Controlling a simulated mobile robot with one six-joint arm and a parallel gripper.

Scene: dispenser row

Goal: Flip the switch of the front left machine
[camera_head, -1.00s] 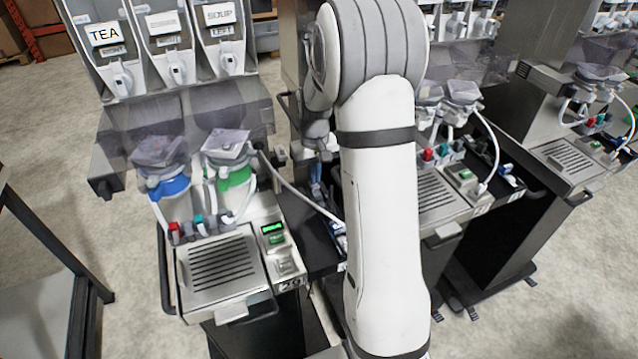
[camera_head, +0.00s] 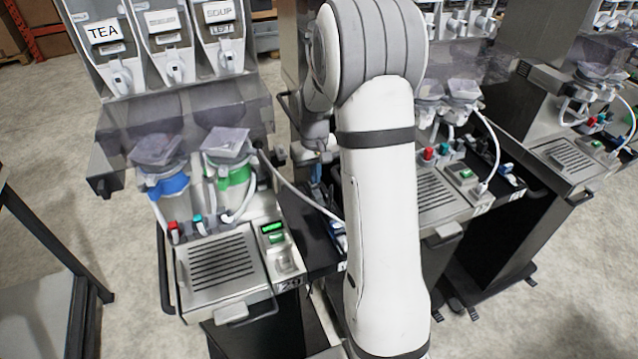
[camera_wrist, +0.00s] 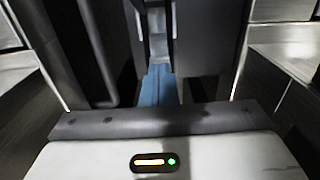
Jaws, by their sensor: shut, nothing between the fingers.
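The front left machine is the dispenser at the left of the head view, with a grey slatted drip tray (camera_head: 218,262). Beside the tray is a small panel with a green-lit display (camera_head: 272,227) and a green button (camera_head: 276,239) below it. A blue-and-white part (camera_head: 338,236) sits on the dark surface right of this panel; I cannot tell if it is the switch.
Canisters labelled TEA (camera_head: 104,32) and SOUP (camera_head: 219,12) stand above the mixing bowls. A white hose (camera_head: 305,197) crosses toward the dark surface. Another machine (camera_head: 440,190) stands close right of my arm. A dark-framed table (camera_head: 40,300) is at lower left.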

